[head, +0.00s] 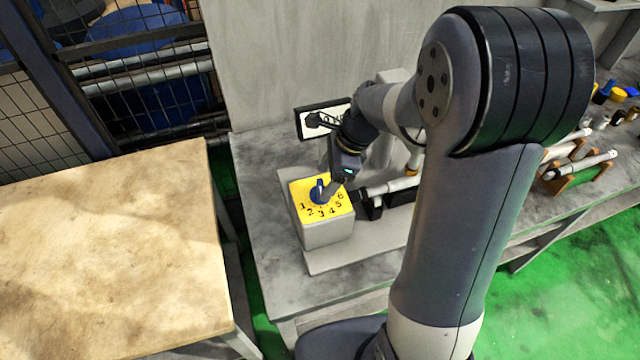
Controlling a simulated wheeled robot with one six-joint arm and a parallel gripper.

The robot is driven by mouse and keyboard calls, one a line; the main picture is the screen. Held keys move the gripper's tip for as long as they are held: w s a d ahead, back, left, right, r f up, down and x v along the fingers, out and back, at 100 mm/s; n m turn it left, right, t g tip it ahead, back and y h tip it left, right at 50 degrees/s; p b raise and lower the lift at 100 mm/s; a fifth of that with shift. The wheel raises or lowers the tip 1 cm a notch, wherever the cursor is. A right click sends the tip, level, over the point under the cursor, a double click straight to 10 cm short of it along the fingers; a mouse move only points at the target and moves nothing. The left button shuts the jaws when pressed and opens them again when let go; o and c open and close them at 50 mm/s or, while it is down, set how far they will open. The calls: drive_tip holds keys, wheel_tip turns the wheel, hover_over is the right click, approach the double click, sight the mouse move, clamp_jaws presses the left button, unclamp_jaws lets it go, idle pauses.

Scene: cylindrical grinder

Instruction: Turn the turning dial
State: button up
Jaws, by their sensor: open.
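The turning dial (319,193) is a blue knob on the yellow, numbered top face (338,212) of a grey box (327,234). The numbers 1 to 6 run around its front and right side. My gripper (328,190) is at the dial, pointing down from the upper right. It is open, with its fingers by the knob. Whether the fingers touch the knob cannot be told from this view. Part of the yellow face behind the knob is hidden by my gripper.
The box stands on a grey machine table (262,225). A framed sign (312,120) stands behind it, and grinder parts (398,186) lie close on the right. A wooden table (110,250) is at the left. Tools in wooden holders (578,172) sit at the far right.

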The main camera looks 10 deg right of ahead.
sight(321, 185)
drive_tip(key=shift+x, duration=2.05)
drive_tip(key=shift+c, duration=0.4)
drive_tip(key=c, duration=0.9)
drive_tip(key=shift+o, duration=0.2)
drive_tip(key=shift+n+g+p, duration=0.3)
drive_tip(key=shift+n+g, duration=0.25)
drive_tip(key=shift+n, duration=0.9)
drive_tip(key=shift+n+g+p, duration=0.25)
drive_tip(key=shift+n+g, duration=0.3)
drive_tip(key=shift+n, duration=0.9)
drive_tip(key=shift+h, duration=0.3)
drive_tip(key=o, duration=0.9)
